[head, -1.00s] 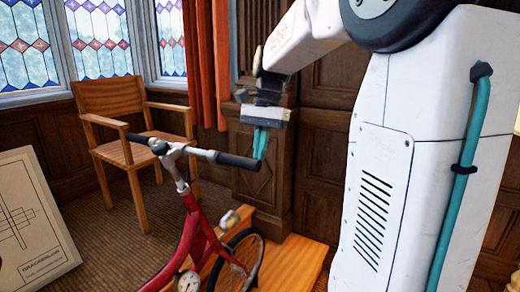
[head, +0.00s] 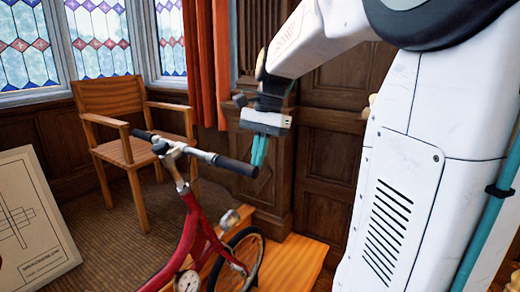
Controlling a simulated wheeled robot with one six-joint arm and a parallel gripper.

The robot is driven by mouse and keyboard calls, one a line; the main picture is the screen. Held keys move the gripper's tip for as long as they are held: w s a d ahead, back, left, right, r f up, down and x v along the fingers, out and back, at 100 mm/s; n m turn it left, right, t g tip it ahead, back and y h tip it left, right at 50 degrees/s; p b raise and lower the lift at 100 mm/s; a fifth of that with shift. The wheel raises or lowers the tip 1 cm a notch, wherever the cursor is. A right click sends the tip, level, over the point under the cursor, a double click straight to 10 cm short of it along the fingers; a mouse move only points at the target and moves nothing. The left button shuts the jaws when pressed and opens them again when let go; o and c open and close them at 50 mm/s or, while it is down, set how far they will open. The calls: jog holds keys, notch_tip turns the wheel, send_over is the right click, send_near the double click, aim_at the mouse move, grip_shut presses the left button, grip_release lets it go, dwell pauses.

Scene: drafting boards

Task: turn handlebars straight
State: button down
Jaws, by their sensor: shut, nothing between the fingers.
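A red bicycle (head: 196,238) stands in the middle, near a low wooden platform. Its handlebars (head: 195,152) run from a dark grip (head: 140,136) at the far left to a dark grip (head: 237,166) at the right, nearer my arm. My gripper (head: 258,152) points down with teal fingers, shut and empty, right beside the outer end of the right grip. I cannot tell whether the fingers touch the grip.
A wooden armchair (head: 125,140) stands behind the bicycle at the left. A drawing board (head: 34,225) leans at the far left. Panelled wall and a red curtain (head: 205,70) are close behind my gripper.

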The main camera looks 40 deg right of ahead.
jog(key=w+d+r, duration=0.1)
jog(key=d+r, duration=0.5)
jog(key=r, duration=0.4)
jog(key=shift+w+d+r, duration=0.15)
jog(key=shift+w+d, duration=0.15)
jog(key=s+a+f+n+t+h, duration=0.2)
jog(key=s+a+f+n+h, duration=0.1)
jog(key=s+a+f+n, duration=1.1)
jog(key=s+a+f, duration=0.3)
jog(key=s+a, duration=0.2)
jog(key=shift+f+n, duration=0.2)
jog(key=shift+n, duration=0.2)
jog(key=shift+a, duration=0.1)
dwell(0.5)
